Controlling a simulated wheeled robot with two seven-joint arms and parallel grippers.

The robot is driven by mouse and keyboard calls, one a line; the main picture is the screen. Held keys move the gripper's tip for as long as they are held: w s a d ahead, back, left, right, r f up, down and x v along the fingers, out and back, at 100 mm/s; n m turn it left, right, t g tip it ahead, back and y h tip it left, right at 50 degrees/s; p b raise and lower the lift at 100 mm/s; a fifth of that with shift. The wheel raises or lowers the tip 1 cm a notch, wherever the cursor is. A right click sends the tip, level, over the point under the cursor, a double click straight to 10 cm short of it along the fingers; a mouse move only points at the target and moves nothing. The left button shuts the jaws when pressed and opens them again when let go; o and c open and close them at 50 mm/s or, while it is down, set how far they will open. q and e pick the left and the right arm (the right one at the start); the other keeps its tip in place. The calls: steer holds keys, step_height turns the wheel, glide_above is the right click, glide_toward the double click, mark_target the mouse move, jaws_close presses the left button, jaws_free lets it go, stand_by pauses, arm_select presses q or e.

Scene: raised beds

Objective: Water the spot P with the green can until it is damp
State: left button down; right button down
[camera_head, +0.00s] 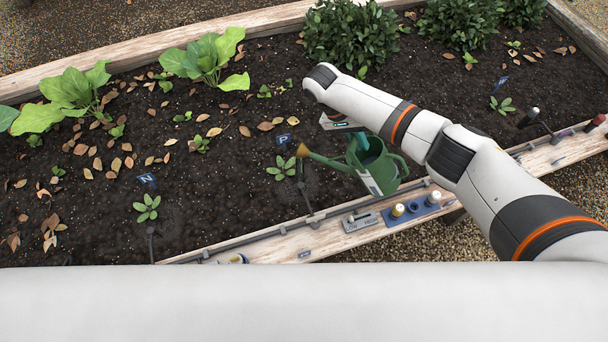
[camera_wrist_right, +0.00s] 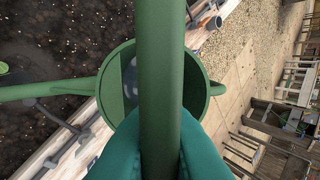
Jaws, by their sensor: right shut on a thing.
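The green can (camera_head: 382,172) hangs from my right gripper (camera_head: 350,138) above the near edge of the bed. Its brown spout end (camera_head: 303,150) points left, close to the small plant beside the blue P tag (camera_head: 283,139). The can looks about upright. In the right wrist view the teal fingers (camera_wrist_right: 158,145) are closed on the can's green handle (camera_wrist_right: 160,60), with the can's open top (camera_wrist_right: 205,85) below. The soil at P (camera_head: 283,165) looks dark; I cannot tell how damp it is. My left gripper does not show.
Other small plants stand by an N tag (camera_head: 147,180) and another blue tag (camera_head: 501,83). A drip pipe runs along the wooden front edge (camera_head: 300,240). A metal plate (camera_head: 359,221) and a blue holder (camera_head: 411,210) sit on that edge.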

mark_target(377, 151)
steer(key=shift+s+d+r+t+y+p, duration=0.3)
steer(key=shift+d+r+y+p, duration=0.45)
steer(key=shift+p, duration=1.75)
steer(key=d+y+p, duration=0.1)
steer(key=p, duration=0.1)
steer(key=y+p, duration=0.1)
steer(key=p, duration=0.1)
steer(key=shift+s+d+t, duration=0.3)
steer(key=shift+d, duration=0.05)
steer(key=shift+s+d+f+t+y+p, duration=0.25)
steer(key=shift+d+f+t+y+p, duration=0.25)
steer(key=shift+y+p, duration=0.5)
steer(key=shift+d+f+y+p, duration=0.2)
steer(key=shift+y+p, duration=0.1)
steer(key=shift+y, duration=0.15)
steer(key=shift+r, duration=0.1)
